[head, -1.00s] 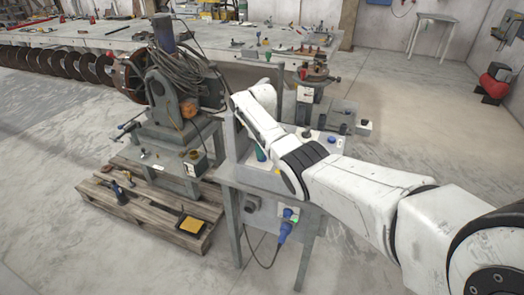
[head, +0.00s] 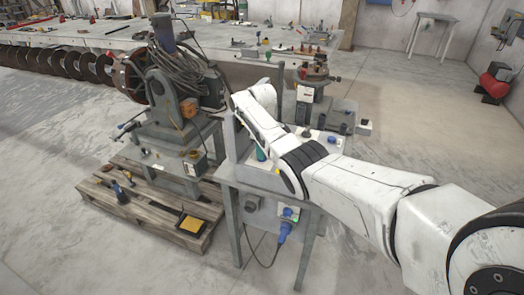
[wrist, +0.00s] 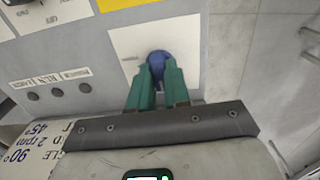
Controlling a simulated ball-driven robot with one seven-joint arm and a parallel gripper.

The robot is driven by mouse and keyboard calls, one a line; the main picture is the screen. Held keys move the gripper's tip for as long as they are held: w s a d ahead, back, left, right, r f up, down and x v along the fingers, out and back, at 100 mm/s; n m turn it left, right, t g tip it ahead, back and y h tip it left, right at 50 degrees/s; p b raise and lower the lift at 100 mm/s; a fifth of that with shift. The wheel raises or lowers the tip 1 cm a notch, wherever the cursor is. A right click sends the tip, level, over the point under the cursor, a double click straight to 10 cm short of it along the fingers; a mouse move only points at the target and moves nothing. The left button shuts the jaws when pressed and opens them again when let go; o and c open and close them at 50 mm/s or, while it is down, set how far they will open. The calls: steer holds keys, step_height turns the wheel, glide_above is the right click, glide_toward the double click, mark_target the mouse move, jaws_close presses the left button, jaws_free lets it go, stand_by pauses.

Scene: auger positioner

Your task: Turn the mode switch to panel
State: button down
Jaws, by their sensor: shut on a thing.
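In the wrist view, a round blue knob (wrist: 158,54), which I take for the mode switch, stands on a white label plate (wrist: 126,45) on a grey panel. My gripper (wrist: 161,70) has green fingers shut on this knob, one on either side. The fingers cover its near part, and I cannot read which position it points to. The print on the plate is too small to read. In the head view my white arm reaches over the grey control console (head: 228,172) and hides the knob.
Several small dark round fittings (wrist: 57,93) sit left of the plate in the wrist view. In the head view, a machine with coiled cables (head: 185,75) stands left of the console. A pallet (head: 150,215) with tools lies below it. A long workbench (head: 110,40) runs behind.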

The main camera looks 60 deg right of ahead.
steer(key=c, duration=1.1)
jaws_free()
step_height(320, 180, up, 11)
steer(key=shift+f+b, duration=0.1)
steer(key=shift+b, duration=0.35)
